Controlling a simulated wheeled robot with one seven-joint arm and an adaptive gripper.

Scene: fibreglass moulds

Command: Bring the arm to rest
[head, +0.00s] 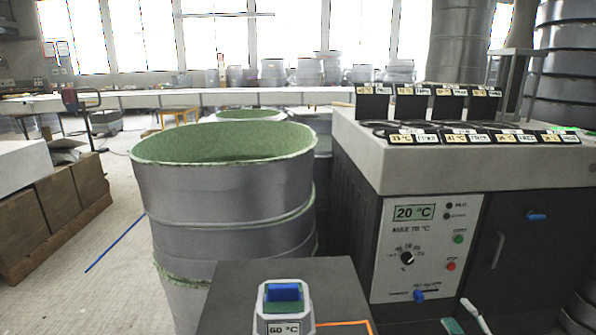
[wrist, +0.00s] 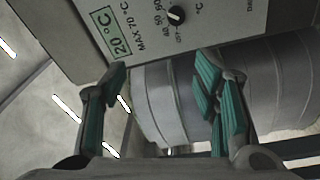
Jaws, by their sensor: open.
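My gripper (wrist: 160,78) shows in the wrist view with its two teal-padded fingers spread apart and nothing between them. Behind the fingers is a grey, ribbed cylindrical surface, and I cannot tell how far away it is. The arm is not clearly seen in the head view. The control panel (wrist: 150,30) of the heating unit shows tilted at the top of the wrist view. In the head view this panel (head: 425,250) reads 20 °C and stands upright at the right.
A large grey mould (head: 225,200) with a green rim stands left of the heating unit (head: 400,170). A dark stand (head: 340,285) at the front bears a small block (head: 283,308) labelled 60 °C. Brown boxes (head: 55,205) line the left. Floor (head: 125,215) is open between boxes and mould.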

